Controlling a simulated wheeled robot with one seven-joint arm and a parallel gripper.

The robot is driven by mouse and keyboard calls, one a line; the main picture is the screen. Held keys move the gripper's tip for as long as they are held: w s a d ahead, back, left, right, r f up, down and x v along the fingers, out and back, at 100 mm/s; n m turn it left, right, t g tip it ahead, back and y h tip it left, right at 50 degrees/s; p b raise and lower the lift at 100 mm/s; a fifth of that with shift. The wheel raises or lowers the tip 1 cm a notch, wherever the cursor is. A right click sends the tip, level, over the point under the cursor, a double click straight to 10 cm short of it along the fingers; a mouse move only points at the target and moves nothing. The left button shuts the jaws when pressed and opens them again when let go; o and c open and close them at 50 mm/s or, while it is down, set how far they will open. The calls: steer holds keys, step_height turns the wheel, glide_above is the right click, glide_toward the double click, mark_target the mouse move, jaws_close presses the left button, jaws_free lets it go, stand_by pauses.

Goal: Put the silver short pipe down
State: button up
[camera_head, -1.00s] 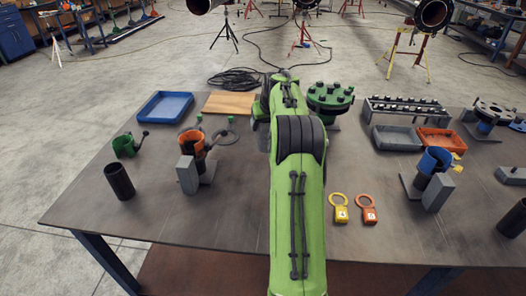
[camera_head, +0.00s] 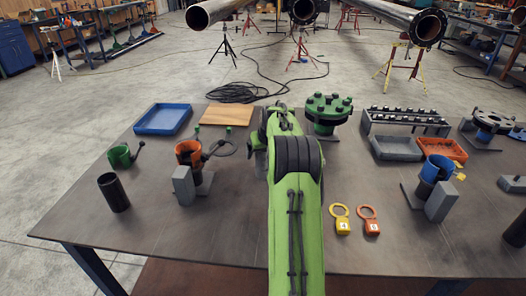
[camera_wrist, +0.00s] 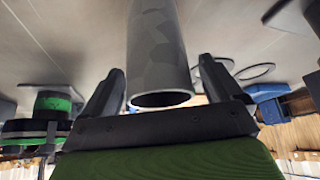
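The silver short pipe (camera_wrist: 158,45) shows in the wrist view as a plain grey tube with its open end towards me. It lies between the two fingers of my gripper (camera_wrist: 161,72). In the head view my green arm hides the gripper and the pipe.
The dark table (camera_head: 150,235) holds a black tube (camera_head: 114,193), an orange-collared holder (camera_head: 189,153), a blue tray (camera_head: 163,119) and a wooden board (camera_head: 228,114) on the left. A green flange (camera_head: 327,112), a bolt rack (camera_head: 405,121) and a blue-collared holder (camera_head: 437,168) stand to the right.

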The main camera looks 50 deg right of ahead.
steer(key=shift+r, duration=0.1)
steer(key=p+v, duration=0.2)
steer(key=v, duration=1)
steer(key=s+a+r+n+y, duration=0.1)
steer(key=s+a+r+n, duration=0.2)
steer(key=a, duration=0.9)
steer(key=s+a+r, duration=0.3)
steer(key=a+r, duration=0.1)
steer(key=a, duration=0.9)
steer(key=s+a+f+n+y, duration=0.1)
steer(key=s+a+f, duration=0.2)
steer(key=s+a, duration=0.3)
steer(key=s+a+f+n+y, duration=0.1)
steer(key=s+a+f, duration=0.2)
steer(key=s, duration=0.9)
steer(key=a, duration=0.2)
steer(key=shift+a+n, duration=0.4)
step_height(320, 180, up, 7)
steer(key=p, duration=0.7)
